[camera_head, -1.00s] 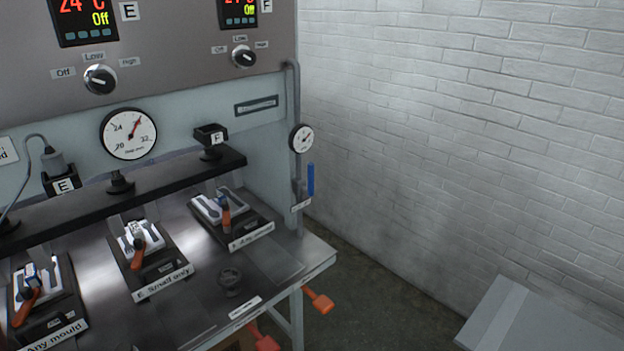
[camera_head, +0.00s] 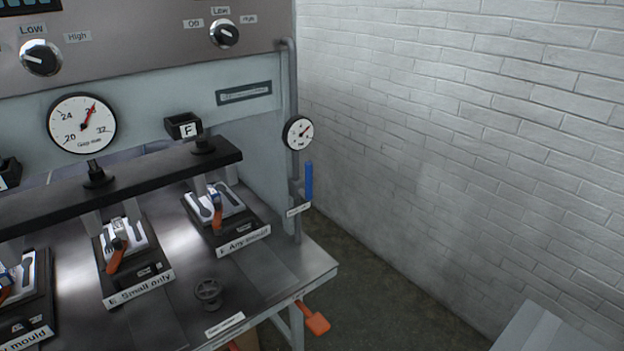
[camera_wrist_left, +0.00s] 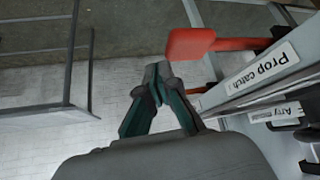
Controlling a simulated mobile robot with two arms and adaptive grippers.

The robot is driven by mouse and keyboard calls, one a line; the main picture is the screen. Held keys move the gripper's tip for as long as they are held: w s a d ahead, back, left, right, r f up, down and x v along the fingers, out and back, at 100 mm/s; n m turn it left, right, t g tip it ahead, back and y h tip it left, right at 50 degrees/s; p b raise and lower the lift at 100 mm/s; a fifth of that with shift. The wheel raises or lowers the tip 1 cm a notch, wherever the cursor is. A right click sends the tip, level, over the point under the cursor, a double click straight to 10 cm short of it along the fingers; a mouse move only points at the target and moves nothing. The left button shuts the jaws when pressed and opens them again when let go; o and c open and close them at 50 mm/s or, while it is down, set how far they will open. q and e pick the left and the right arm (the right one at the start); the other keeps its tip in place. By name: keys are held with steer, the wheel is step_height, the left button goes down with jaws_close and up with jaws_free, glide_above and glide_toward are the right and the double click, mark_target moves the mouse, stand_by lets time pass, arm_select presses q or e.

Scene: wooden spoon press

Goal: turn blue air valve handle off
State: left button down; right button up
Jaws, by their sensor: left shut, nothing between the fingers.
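The blue air valve handle (camera_head: 309,181) stands upright on the grey vertical pipe (camera_head: 292,90) at the right end of the press, below a small round gauge (camera_head: 298,132). A small label (camera_head: 298,210) sits just under it. My left gripper (camera_wrist_left: 155,80) shows only in the left wrist view, with its fingertips together and nothing between them. It is near a red paddle handle (camera_wrist_left: 190,44) and the bench edge labelled "Prop catch". The blue handle is not seen in the wrist view. My right gripper is in neither view.
The bench (camera_head: 255,285) holds mould stations with orange handles and a dark handwheel (camera_head: 208,291). An orange paddle (camera_head: 317,322) sticks out below its right edge. A white brick wall (camera_head: 460,130) is at the right. A grey box-like surface (camera_head: 550,330) is at bottom right.

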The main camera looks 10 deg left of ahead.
mark_target(306, 177)
arm_select(q)
steer(key=w+a+r+t+h, duration=0.1)
steer(key=w+r+t+h, duration=0.1)
steer(key=w+r, duration=0.4)
steer(key=w+a+r+m+t+h, duration=0.1)
steer(key=w+a+r+t+h, duration=0.1)
steer(key=w+r+t, duration=0.2)
steer(key=w+a+r+m+t+h, duration=0.1)
steer(key=w+r, duration=0.8)
steer(key=r, duration=0.9)
steer(key=shift+w+a+t+h, duration=0.2)
steer(key=shift+a+t+h, duration=0.4)
steer(key=shift+t, duration=0.4)
steer(key=shift+w, duration=0.1)
steer(key=p+x, duration=0.3)
steer(key=x, duration=0.9)
steer(key=shift+w+d, duration=0.1)
steer(key=shift+w, duration=0.15)
steer(key=shift+w+d+f+p, duration=0.15)
steer(key=shift+w+d+p, duration=0.2)
steer(key=shift+w, duration=0.25)
